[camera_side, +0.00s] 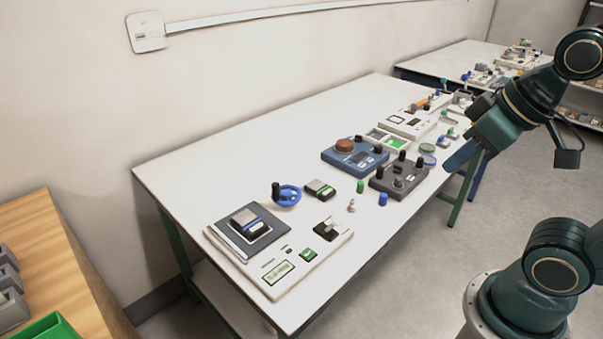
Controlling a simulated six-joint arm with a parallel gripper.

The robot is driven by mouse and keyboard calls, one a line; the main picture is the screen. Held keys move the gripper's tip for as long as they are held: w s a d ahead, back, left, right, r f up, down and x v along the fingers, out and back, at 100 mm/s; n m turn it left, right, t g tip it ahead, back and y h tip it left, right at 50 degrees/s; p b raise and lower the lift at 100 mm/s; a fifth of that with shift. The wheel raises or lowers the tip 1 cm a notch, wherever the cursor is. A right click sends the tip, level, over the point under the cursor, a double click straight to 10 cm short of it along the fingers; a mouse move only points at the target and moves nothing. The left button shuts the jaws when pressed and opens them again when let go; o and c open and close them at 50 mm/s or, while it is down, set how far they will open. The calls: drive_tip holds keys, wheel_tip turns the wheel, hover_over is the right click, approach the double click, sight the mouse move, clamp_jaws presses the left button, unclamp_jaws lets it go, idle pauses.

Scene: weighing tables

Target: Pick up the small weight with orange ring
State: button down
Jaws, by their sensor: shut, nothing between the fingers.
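My gripper (456,160) is at the right, with its teal fingers pointing down and left by the front edge of the white table (225,165). It is shut and empty. I cannot make out a weight with an orange ring for certain. A tiny pale, brownish piece (351,205) stands on the table near the front edge, left of the gripper; any ring on it is too small to tell. A small orange piece (422,104) lies farther back, beyond the gripper.
A white scale (310,268) with a dark plate is at the near end. A blue ring-shaped holder (288,196), a blue device (350,160) and a dark grey device (385,185) stand along the table. Green (360,186) and blue (383,199) cylinders are close by. The wall side is clear.

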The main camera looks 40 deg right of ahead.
drive_tip(key=c, duration=1.2)
unclamp_jaws()
drive_tip(key=shift+w, duration=0.1)
drive_tip(key=w+d+f+m+g, duration=0.2)
drive_tip(key=w+m, duration=0.3)
drive_tip(key=w, duration=0.2)
drive_tip(key=w+d+f+m+g, duration=0.1)
drive_tip(key=w+d+m, duration=0.25)
drive_tip(key=w, duration=0.45)
drive_tip(key=w+d+f+m+g, duration=0.1)
drive_tip(key=w+d+f+m, duration=0.2)
drive_tip(key=f, duration=0.4)
drive_tip(key=w+d+f+m+g, duration=0.1)
drive_tip(key=w+d+f+m, duration=0.2)
drive_tip(key=w+f+m, duration=0.3)
drive_tip(key=shift+w+d+f+g, duration=0.25)
drive_tip(key=shift+w+f+g, duration=0.05)
drive_tip(key=shift+w+f, duration=0.35)
